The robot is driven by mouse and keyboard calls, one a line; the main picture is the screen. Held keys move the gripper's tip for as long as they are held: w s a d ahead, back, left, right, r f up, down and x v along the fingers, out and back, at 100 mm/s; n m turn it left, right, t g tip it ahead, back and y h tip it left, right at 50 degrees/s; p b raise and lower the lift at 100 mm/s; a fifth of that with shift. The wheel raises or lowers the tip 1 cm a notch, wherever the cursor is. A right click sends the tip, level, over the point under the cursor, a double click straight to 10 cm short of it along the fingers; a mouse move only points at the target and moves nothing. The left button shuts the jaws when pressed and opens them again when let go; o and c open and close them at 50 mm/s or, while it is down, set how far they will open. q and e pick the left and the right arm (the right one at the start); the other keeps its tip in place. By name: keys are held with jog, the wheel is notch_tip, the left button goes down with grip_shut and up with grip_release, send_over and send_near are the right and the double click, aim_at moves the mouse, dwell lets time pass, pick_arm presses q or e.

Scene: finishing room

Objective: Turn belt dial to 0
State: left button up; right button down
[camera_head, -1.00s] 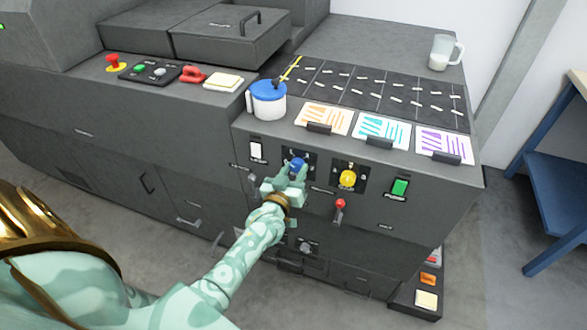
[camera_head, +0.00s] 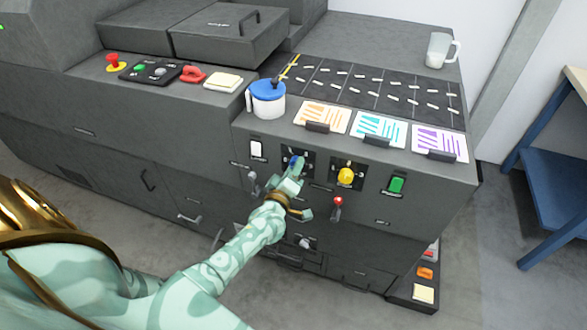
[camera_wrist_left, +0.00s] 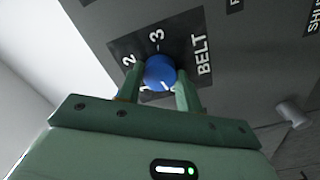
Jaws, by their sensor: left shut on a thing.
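The blue belt dial (camera_head: 293,161) sits on a black plate on the machine's front panel. In the left wrist view the dial (camera_wrist_left: 160,72) lies beside the word BELT, with the numbers 1, 2 and 3 showing around it. A white mark on the dial shows near its lower edge; I see no 0 from here. My left gripper (camera_head: 294,168) is shut on the dial, with one finger on each side of it (camera_wrist_left: 160,86). My right gripper is not in view.
To the right on the panel are a yellow knob (camera_head: 346,176), a red-tipped lever (camera_head: 337,205) and a green switch (camera_head: 396,185). A white switch (camera_head: 256,149) is to the left. A blue-lidded pot (camera_head: 267,98) stands on the ledge above.

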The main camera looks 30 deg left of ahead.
pick_arm(q)
jog(key=shift+n, duration=0.4)
jog(key=o, duration=1)
jog(key=p+v, duration=0.3)
jog(key=v, duration=1.3)
jog(key=shift+s+d, duration=0.1)
jog(key=shift+s, duration=0.05)
